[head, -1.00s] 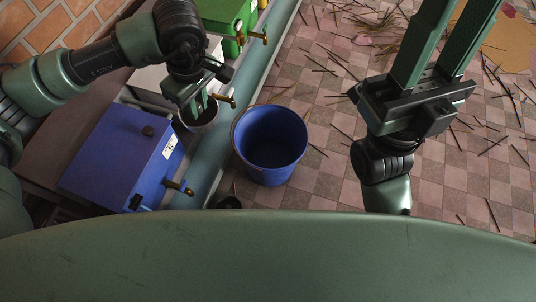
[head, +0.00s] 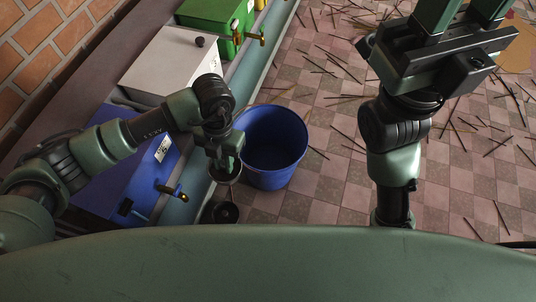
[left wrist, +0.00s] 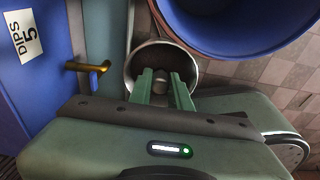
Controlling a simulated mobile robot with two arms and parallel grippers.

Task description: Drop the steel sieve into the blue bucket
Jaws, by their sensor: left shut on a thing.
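The steel sieve (left wrist: 138,62) is a round, open-topped metal cup in the left wrist view. My left gripper (left wrist: 165,88) is shut on it. In the head view the left gripper (head: 223,160) hides most of the sieve (head: 229,178). The blue bucket (head: 274,165) stands on the tiled floor, just right of the gripper and sieve. It also shows at top right in the left wrist view (left wrist: 235,48). The sieve appears beside the bucket, not over its opening. My right gripper (head: 464,14) is empty, its fingers apart and their tips cut off by the frame.
Blue (head: 105,185), white (head: 168,62) and green (head: 212,15) boxes line the left side. Brass taps (head: 172,191) stick out toward the bucket.

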